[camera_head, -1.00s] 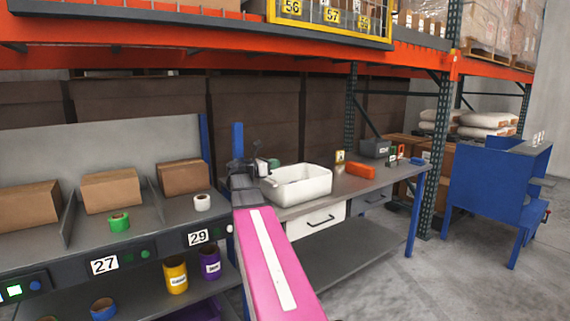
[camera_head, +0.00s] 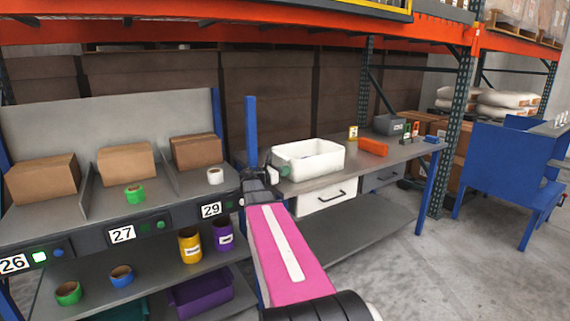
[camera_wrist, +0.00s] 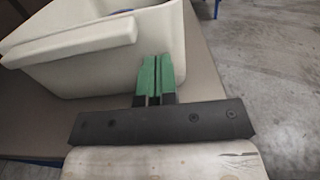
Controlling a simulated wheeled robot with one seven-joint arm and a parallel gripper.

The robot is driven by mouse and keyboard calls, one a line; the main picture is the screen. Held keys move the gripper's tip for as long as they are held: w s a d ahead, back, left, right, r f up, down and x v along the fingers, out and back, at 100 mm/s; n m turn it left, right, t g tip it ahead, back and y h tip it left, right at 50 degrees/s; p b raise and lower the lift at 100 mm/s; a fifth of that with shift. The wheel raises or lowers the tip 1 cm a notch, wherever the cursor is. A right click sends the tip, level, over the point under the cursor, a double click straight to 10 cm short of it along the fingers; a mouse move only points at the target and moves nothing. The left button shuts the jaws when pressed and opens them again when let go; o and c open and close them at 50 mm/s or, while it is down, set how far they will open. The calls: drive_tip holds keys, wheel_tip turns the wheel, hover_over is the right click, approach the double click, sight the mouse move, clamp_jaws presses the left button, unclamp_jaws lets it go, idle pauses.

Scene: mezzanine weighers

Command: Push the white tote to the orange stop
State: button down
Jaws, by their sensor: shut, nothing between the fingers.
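The white tote (camera_head: 318,163) stands upright on the grey workbench, its open top facing up. The orange stop (camera_head: 373,147) lies on the same bench to the right of the tote, with a small gap between them. My gripper (camera_head: 285,170) is at the tote's left end, partly hidden behind my arm in the head view. In the wrist view my gripper's green fingers (camera_wrist: 157,65) are shut and empty, close against the tote's outer wall (camera_wrist: 105,75). I cannot tell whether they touch. A small bluish thing (camera_wrist: 122,11) shows inside the tote.
A yellow-labelled item (camera_head: 353,132), a grey box (camera_head: 390,125) and small items stand beyond the stop. A blue post (camera_head: 251,130) rises left of the tote. Shelving with cardboard boxes (camera_head: 127,161) is at left, a blue cart (camera_head: 510,165) at right.

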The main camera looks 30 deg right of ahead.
drive_tip(key=shift+f, duration=0.45)
drive_tip(key=shift+d, duration=0.5)
approach(327, 161)
drive_tip(key=w+d, duration=0.1)
drive_tip(key=d, duration=0.3)
drive_tip(key=w+d+f, duration=0.1)
drive_tip(key=d, duration=0.3)
drive_tip(key=w+d, duration=0.2)
drive_tip(key=d, duration=0.3)
drive_tip(key=shift+f, duration=0.35)
drive_tip(key=shift+s+a, duration=0.15)
drive_tip(key=shift+a, duration=0.1)
